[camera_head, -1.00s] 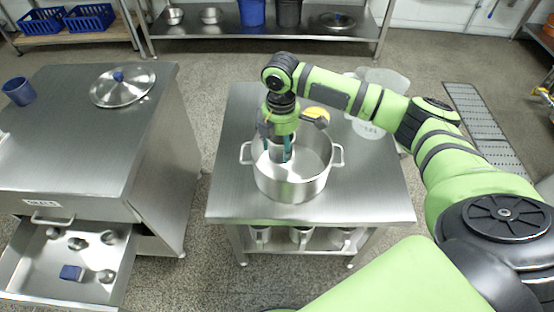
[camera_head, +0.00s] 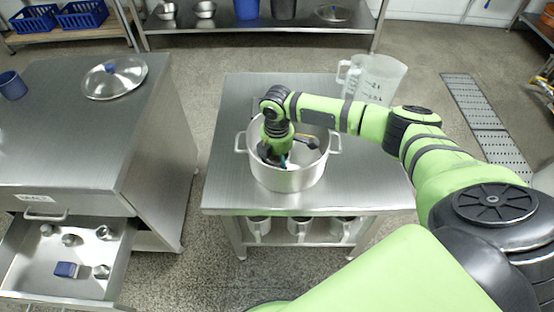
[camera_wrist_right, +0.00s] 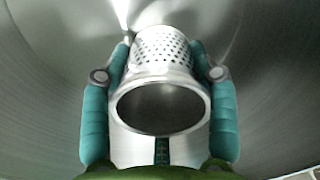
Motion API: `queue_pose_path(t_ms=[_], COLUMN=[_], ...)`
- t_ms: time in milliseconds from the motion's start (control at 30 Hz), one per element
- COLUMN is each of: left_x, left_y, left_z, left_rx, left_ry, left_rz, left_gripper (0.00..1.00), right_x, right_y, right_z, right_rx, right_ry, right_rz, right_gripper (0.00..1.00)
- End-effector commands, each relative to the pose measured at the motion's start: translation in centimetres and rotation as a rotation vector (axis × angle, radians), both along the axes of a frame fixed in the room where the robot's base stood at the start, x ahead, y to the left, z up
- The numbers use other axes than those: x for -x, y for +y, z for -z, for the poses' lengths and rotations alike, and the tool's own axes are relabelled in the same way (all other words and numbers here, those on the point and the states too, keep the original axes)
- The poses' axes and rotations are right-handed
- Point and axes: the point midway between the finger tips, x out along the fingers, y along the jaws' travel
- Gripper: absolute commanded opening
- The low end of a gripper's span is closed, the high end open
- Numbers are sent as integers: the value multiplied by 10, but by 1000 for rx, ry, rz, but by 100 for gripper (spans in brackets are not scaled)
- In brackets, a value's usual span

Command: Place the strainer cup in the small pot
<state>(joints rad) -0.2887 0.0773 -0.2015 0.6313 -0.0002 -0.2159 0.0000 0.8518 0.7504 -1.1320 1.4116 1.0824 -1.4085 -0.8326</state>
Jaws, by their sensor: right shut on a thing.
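The metal pot (camera_head: 290,181) with two side handles stands upright on the steel table. My right gripper (camera_head: 276,158) reaches down inside the pot, its fingers below the rim in the head view. In the right wrist view my right gripper (camera_wrist_right: 162,62) is shut on the strainer cup (camera_wrist_right: 163,48), a shiny metal cup with a perforated wall and a round rim facing the camera. Teal fingers press on both sides of it. The pot's inner wall surrounds it. I cannot tell whether the cup touches the pot's floor. My left gripper is not in view.
A clear measuring jug (camera_head: 377,78) stands behind the pot at the table's back right. Several metal mugs (camera_head: 299,228) sit on the shelf below. At left, a cabinet carries a lid (camera_head: 114,82) and a blue cup (camera_head: 12,85); its drawer (camera_head: 30,268) is open.

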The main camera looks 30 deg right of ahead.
Motion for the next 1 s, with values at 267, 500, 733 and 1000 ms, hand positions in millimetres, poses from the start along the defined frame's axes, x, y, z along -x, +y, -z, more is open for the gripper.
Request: queue_pose_path(t_ms=[267, 500, 733, 1000], left_x=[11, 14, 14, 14], left_y=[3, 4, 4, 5], left_z=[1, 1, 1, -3], left_rx=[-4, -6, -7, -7], left_ry=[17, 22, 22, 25], left_rz=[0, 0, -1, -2], left_gripper=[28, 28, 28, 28], right_x=[0, 0, 0, -1], right_y=[0, 0, 0, 0], right_z=[2, 2, -1, -42], right_rx=[-1, 0, 0, 0], right_ry=[0, 0, -1, -5], right_rz=[0, 0, 0, 0], right_gripper=[25, 83, 83, 83])
